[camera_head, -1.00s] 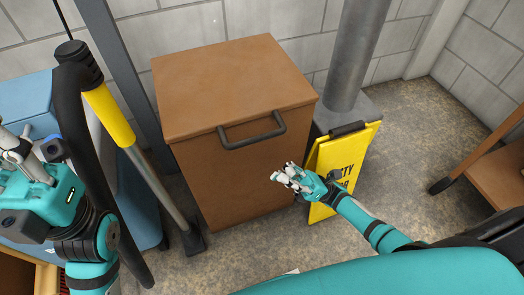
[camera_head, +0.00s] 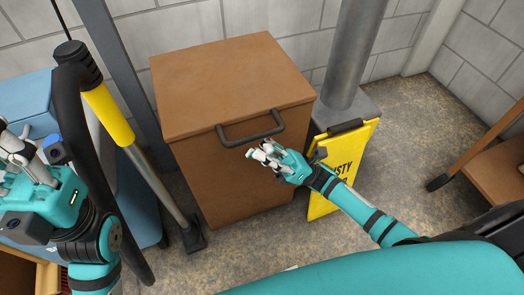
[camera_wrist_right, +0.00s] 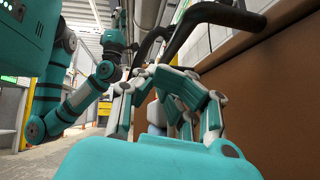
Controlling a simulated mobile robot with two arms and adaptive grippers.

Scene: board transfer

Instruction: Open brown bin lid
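The brown bin (camera_head: 228,178) stands against the wall with its flat lid (camera_head: 230,85) down. A dark bar handle (camera_head: 250,131) is on the lid's front edge; it also shows in the right wrist view (camera_wrist_right: 215,14). My right gripper (camera_head: 257,151) is just below the handle, in front of the bin, apart from the handle as far as I can see. In the right wrist view its fingers (camera_wrist_right: 172,95) are spread with nothing between them. My left gripper (camera_head: 22,165) is at the far left, away from the bin; its fingers are partly cut off by the picture edge.
A yellow floor sign (camera_head: 338,165) and a grey post (camera_head: 352,55) stand right of the bin. A yellow-and-grey pole (camera_head: 150,170) and a blue container (camera_head: 30,100) are on the left. A wooden cart (camera_head: 495,170) is at far right. The floor between is clear.

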